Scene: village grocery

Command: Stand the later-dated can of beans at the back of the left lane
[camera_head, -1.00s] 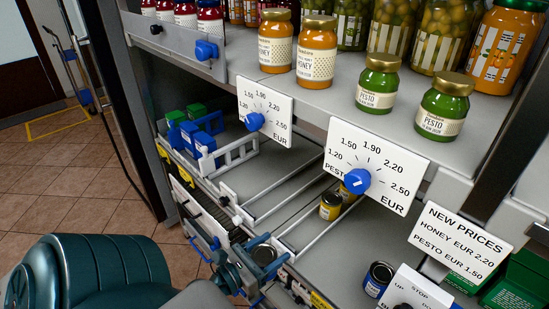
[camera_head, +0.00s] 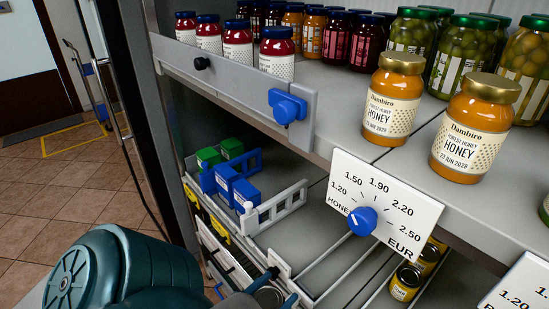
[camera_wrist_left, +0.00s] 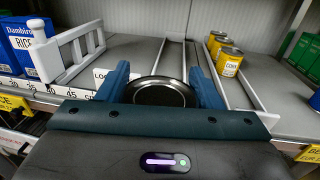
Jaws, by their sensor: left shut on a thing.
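My left gripper (camera_wrist_left: 160,88) is shut on a can (camera_wrist_left: 160,93), its dark round lid facing up between the blue fingers. The can's label and date are hidden. In the head view, the left gripper (camera_head: 268,292) and can (camera_head: 268,298) are at the bottom edge, partly cut off. In the wrist view, the can is at the shelf's front edge, before a lane (camera_wrist_left: 130,55) between a white fence and a thin divider. The visible part of this lane is empty. My right gripper is not in view.
A white fence (camera_wrist_left: 75,50) stands left of the lane, with blue rice boxes (camera_wrist_left: 20,45) beyond. Thin dividers (camera_wrist_left: 195,85) run back on the right. Yellow corn cans (camera_wrist_left: 229,62) stand in a lane farther right. An upper shelf with honey jars (camera_head: 390,100) and a price dial (camera_head: 362,221) overhang the lanes.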

